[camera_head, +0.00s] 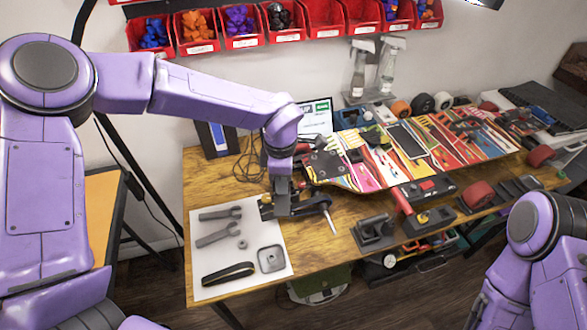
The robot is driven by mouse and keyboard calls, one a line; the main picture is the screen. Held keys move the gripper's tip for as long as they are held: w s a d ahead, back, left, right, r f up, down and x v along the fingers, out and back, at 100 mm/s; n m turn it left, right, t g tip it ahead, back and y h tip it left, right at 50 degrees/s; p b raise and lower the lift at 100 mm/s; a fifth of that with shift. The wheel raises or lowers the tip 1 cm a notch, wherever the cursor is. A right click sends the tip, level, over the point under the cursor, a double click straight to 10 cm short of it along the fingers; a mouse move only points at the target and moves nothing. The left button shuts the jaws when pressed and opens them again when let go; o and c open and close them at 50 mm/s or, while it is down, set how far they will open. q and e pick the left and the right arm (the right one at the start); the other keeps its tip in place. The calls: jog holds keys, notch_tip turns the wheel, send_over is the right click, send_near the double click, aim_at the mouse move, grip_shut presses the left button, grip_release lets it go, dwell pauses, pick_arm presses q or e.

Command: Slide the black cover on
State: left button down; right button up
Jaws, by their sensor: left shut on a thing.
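My left gripper (283,205) points down at the right edge of the white mat, close to the near-left end of the colourful board (370,168). It is shut on a small dark piece (313,204), mostly hidden by the fingers; I cannot tell if this is the black cover. A thin pale rod (331,222) shows beside the piece. The board lies on the wooden table with wheels up and a flat black panel (407,141) on its middle. My right arm is at the lower right; its gripper is out of view.
Black blocks (374,232) and a red-handled tool (402,202) lie along the front. Spray bottles (360,72) stand behind; red bins (243,27) hang above.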

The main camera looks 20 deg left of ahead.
pick_arm(q)
jog(key=n, duration=0.4)
jog(key=shift+w+d+r, duration=0.15)
jog(key=shift+d+r, duration=0.1)
jog(key=shift+d, duration=0.05)
jog(key=n, duration=0.1)
jog(key=n+p, duration=0.1)
jog(key=n, duration=0.1)
jog(key=shift+w+d+r+n, duration=0.1)
jog(key=shift+w+n, duration=0.05)
jog(key=shift+n, duration=0.15)
jog(key=n, duration=0.4)
jog(key=shift+d+r, duration=0.15)
jog(key=n, duration=0.3)
jog(key=d+f+n, duration=0.1)
jog(key=n, duration=0.2)
jog(key=w+n, duration=0.1)
jog(key=n, duration=0.3)
jog(key=shift+d+f, duration=0.15)
jog(key=shift+f, duration=0.15)
jog(key=shift+s, duration=0.1)
jog(key=shift+w, duration=0.2)
